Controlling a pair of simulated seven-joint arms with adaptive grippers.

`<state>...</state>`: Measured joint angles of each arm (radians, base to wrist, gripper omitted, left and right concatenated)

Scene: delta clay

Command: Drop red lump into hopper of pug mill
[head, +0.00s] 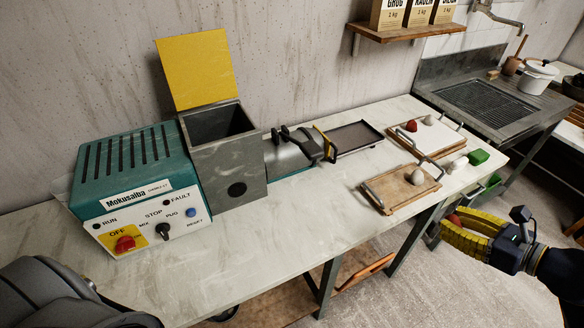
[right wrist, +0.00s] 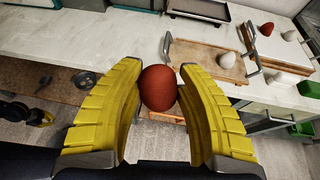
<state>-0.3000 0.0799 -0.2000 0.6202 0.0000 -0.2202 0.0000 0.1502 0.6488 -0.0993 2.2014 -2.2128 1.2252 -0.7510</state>
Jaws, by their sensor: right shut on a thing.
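My right gripper (head: 468,232) is shut on a red lump (right wrist: 159,88), held between its yellow fingers in the right wrist view. In the head view the lump (head: 455,219) shows only in part, off the front right of the table. The pug mill (head: 130,165) stands at the left of the table, with a teal housing and a control panel. Its grey hopper (head: 225,160) has an open top, and its yellow lid (head: 195,68) stands raised behind. The gripper is far to the right of the hopper. My left gripper cannot be made out.
A wooden board (head: 402,189) carries a pale lump (head: 417,177). A white board (head: 430,140) behind carries another red lump (head: 411,125) and a white one. A dark tray (head: 355,137) lies beyond the mill's barrel. The table front (head: 300,225) is clear.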

